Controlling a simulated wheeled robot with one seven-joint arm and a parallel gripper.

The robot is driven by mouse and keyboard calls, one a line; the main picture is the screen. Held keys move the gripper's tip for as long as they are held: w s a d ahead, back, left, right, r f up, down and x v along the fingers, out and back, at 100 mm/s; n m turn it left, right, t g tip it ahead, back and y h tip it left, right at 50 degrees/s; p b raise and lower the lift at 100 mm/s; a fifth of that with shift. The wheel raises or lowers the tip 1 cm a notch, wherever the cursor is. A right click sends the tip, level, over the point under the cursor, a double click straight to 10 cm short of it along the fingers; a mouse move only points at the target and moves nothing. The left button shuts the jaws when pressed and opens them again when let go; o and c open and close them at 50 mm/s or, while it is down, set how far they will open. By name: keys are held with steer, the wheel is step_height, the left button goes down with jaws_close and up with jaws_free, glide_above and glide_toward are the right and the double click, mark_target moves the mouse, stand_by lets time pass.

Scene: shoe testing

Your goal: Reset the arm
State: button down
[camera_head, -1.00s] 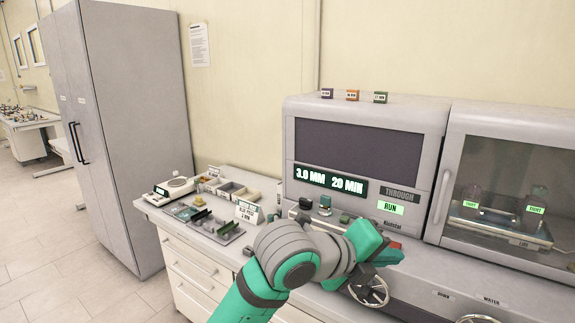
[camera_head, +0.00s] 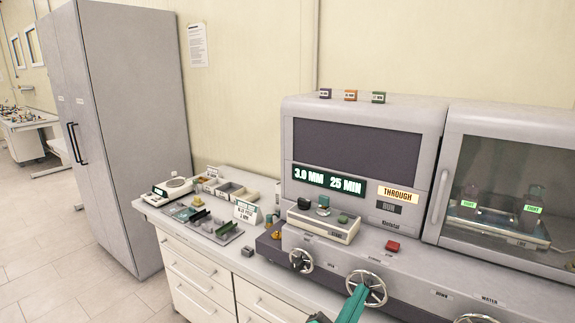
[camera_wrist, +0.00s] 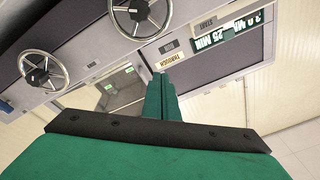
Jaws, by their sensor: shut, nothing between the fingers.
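My gripper (camera_wrist: 161,90) shows in the wrist view with its green fingers together and nothing between them. In the head view only a small green part of my arm or gripper shows at the bottom edge, in front of the machine's lower front. The grey testing machine (camera_head: 365,112) stands on the right. Its display (camera_head: 329,180) reads 3.0 MM and 25 MIN. The THROUGH label (camera_head: 398,194) is lit and the RUN label (camera_head: 388,207) is dark. In the wrist view the machine appears upside down, with two handwheels (camera_wrist: 142,17) near the top.
A handwheel (camera_head: 366,289) and a smaller one (camera_head: 301,261) stick out from the machine front. A red button (camera_head: 393,246) sits on its ledge. The counter at left holds a scale (camera_head: 174,188), trays and a sign (camera_head: 247,212). A tall grey cabinet (camera_head: 128,130) stands further left.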

steer(key=s+a+f+n+t+y, duration=0.1)
steer(key=s+a+f+n+y, duration=0.45)
steer(key=f, duration=0.45)
steer(key=s+a+f+n+y, duration=0.35)
steer(key=s+f+n, duration=0.35)
steer(key=s+f, duration=0.3)
steer(key=s+a+f, duration=0.1)
steer(key=s+a, duration=0.1)
steer(key=s, duration=0.6)
steer(key=s+a+f+n+g+y, duration=0.1)
steer(key=s+a+f, duration=0.1)
steer(key=s, duration=0.5)
steer(key=s+a+f+g+y, duration=0.1)
steer(key=s+a+f, duration=0.1)
steer(key=s, duration=0.6)
steer(key=shift+s+a, duration=0.3)
